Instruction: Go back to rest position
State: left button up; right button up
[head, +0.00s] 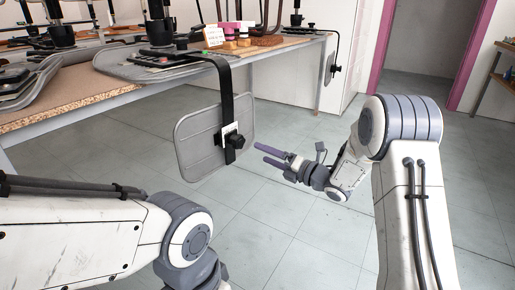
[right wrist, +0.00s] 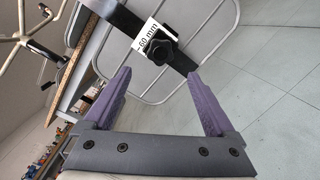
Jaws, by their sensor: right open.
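My right gripper (head: 260,153) is in the middle of the head view, with its two purple fingers apart and nothing between them. It points left, just right of a grey chair back panel (head: 195,145) that hangs from a black bracket (head: 226,95). In the right wrist view the open fingers (right wrist: 165,85) face the panel's rim and a black knob (right wrist: 159,48) beside a white label reading "60 mm". Whether a finger touches the panel is not clear. My left arm comes in at the lower left; its gripper is outside the picture.
A long workbench (head: 75,100) with upturned chair parts runs along the upper left. Small yellow and pink blocks (head: 236,40) and a white card (head: 213,37) stand on it. The tiled floor (head: 300,230) is open. A doorway with a pink frame (head: 470,50) is at the back right.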

jog(key=shift+s+d, duration=0.1)
jog(key=s+a+r+m+g+h+p, duration=0.2)
jog(key=s+a+r+m+h+p, duration=0.5)
jog(key=m, duration=0.6)
jog(key=s+d+r+m+g+h+p, duration=0.1)
jog(key=s+d+m+g+h+p, duration=0.35)
jog(key=s, duration=1.35)
jog(key=s+a+m+g+h+p, duration=0.1)
jog(key=s+m+g, duration=0.65)
jog(key=s, duration=0.95)
notch_tip(320, 180, up, 38)
jog(key=m+t+p, duration=0.1)
jog(key=p, duration=3.6)
jog(key=shift+w+f+m+t, duration=0.15)
jog(key=shift+w+m+t, duration=0.15)
jog(key=shift+t, duration=0.1)
